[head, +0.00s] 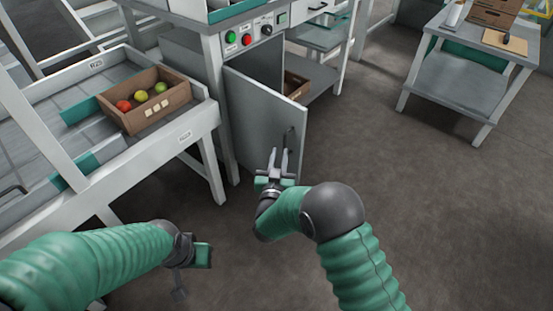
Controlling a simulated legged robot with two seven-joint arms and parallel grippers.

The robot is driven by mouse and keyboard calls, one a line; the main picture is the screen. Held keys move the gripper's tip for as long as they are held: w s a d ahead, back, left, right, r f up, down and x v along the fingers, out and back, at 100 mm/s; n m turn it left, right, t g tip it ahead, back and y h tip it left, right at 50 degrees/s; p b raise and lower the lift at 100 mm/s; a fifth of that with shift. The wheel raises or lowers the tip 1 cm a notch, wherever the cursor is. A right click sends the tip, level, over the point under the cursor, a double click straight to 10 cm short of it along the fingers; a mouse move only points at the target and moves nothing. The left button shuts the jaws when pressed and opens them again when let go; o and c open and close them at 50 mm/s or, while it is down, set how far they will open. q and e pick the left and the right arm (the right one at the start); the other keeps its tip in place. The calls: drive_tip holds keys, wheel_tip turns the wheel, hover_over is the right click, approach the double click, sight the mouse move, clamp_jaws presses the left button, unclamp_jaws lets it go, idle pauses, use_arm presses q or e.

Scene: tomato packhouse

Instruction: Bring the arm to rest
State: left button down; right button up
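My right gripper (278,155) is in the middle of the head view, with its two fingers apart and nothing visible between them. It is in front of the lower part of a grey cabinet door (255,115), which stands swung open. The dark door handle (290,136) shows just above and right of the fingertips; I cannot tell whether they touch. My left gripper (180,288) is at the lower left, low over the floor, dark and pointing down. Its fingers are too dim to tell their opening.
Red and green buttons are on the panel (250,38) above the cabinet. A trolley (455,85) stands at upper right. The floor (440,210) at right is clear.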

drive_tip(key=s+d+f+g+y, duration=0.1)
drive_tip(key=s+d+g, duration=0.5)
drive_tip(key=s, duration=0.5)
drive_tip(key=s+d+f+n+g, duration=0.1)
drive_tip(key=s+d+g, duration=0.3)
drive_tip(key=s+d, duration=0.5)
drive_tip(key=s+d+f+g+y, duration=0.1)
drive_tip(key=s+d+g, duration=0.4)
drive_tip(key=s, duration=0.7)
drive_tip(key=w+p+v, duration=0.3)
drive_tip(key=p+v, duration=0.9)
drive_tip(key=p, duration=0.1)
drive_tip(key=w+r+p+v, duration=0.1)
drive_tip(key=w+p+v, duration=0.2)
drive_tip(key=p+v, duration=0.9)
drive_tip(key=w+r+p+v, duration=0.1)
drive_tip(key=w+p+v, duration=0.1)
drive_tip(key=p+v, duration=1)
drive_tip(key=shift+w+d+r+p, duration=0.35)
drive_tip(key=shift+w+p, duration=0.25)
drive_tip(key=shift+p, duration=0.2)
